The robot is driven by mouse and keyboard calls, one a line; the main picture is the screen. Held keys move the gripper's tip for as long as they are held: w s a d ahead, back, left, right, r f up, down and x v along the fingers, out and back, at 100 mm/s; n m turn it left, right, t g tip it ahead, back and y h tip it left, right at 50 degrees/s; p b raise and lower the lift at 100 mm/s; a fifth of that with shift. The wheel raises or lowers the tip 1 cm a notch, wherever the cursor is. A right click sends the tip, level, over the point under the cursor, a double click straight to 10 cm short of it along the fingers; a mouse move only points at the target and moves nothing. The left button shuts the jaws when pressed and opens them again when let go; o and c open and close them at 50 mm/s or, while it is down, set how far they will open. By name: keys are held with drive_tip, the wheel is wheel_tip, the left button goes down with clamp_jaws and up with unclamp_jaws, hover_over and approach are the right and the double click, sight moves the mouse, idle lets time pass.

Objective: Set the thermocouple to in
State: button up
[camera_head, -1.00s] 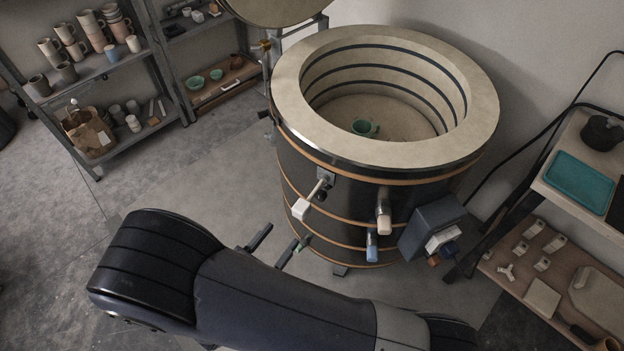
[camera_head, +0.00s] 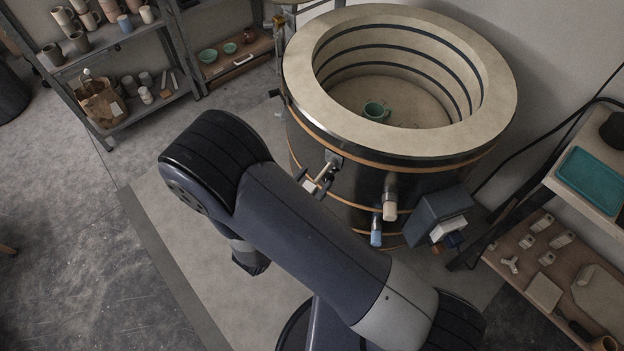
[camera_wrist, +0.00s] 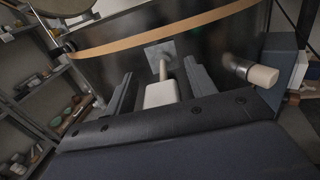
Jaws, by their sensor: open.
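The thermocouple appears to be the pale block on a thin rod (camera_wrist: 163,68), coming out of a square metal plate on the kiln's side. The rod shows between plate and block, so it sticks out. My gripper (camera_wrist: 158,77) is open, with one finger on each side of the block and rod. I cannot tell whether a finger touches it. In the head view the pale block (camera_head: 310,186) is partly hidden by my arm and gripper. The dark round kiln (camera_head: 298,70) stands open at the top, with a green cup (camera_head: 375,111) inside.
Right of the thermocouple, a cream plug (camera_head: 390,210), a blue-tipped plug (camera_head: 376,238) and a dark control box (camera_head: 443,215) stick out from the kiln. Shelves of pottery (camera_head: 120,40) stand at left, a shelved bench (camera_head: 520,262) at right. Floor at lower left is clear.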

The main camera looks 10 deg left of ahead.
drive_tip(key=shift+w+d, duration=0.1)
drive_tip(key=shift+w, duration=0.1)
drive_tip(key=shift+c, duration=0.5)
clamp_jaws()
